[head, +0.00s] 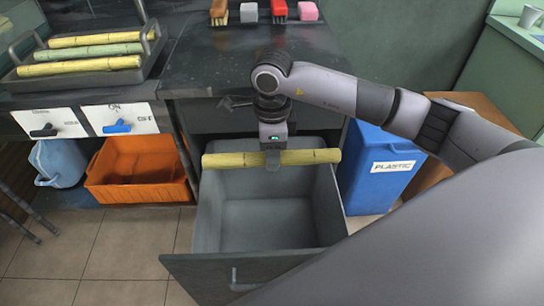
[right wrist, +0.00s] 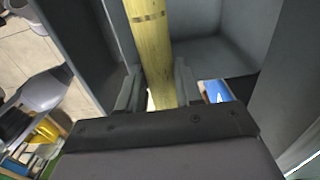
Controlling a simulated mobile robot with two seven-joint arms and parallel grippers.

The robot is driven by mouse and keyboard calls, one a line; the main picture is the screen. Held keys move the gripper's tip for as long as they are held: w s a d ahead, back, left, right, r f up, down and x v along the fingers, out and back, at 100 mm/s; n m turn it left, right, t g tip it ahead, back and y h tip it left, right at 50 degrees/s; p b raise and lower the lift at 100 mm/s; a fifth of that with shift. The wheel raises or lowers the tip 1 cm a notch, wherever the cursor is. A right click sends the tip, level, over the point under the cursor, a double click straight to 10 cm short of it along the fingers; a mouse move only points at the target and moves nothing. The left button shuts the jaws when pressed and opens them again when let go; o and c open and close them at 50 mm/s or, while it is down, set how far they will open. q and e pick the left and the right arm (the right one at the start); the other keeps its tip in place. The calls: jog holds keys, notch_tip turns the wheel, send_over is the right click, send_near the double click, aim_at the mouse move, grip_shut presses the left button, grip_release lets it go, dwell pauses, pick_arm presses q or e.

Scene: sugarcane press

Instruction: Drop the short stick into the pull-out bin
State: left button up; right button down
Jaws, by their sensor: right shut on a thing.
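The short stick (head: 225,160) is a yellow jointed cane piece. It is held level across the upper opening of the grey pull-out bin (head: 208,215). My right gripper (head: 272,158) is shut on it near its middle, from above. In the right wrist view the stick (right wrist: 152,45) runs between the two fingers of the right gripper (right wrist: 160,90), with the bin's grey walls (right wrist: 215,55) beyond. The bin is pulled out, and the part of its floor in view looks empty. My left gripper is not in view.
Brushes and blocks (head: 248,12) line the counter's back.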

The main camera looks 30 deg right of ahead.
notch_tip(320, 180, down, 6)
jog(key=b, duration=0.4)
jog(key=shift+r, duration=0.1)
jog(key=c, duration=0.7)
grip_release()
jog(key=shift+o, duration=0.2)
notch_tip(320, 180, up, 6)
jog(key=shift+r+p, duration=0.2)
jog(key=shift+p, duration=0.35)
jog(key=shift+r, duration=0.35)
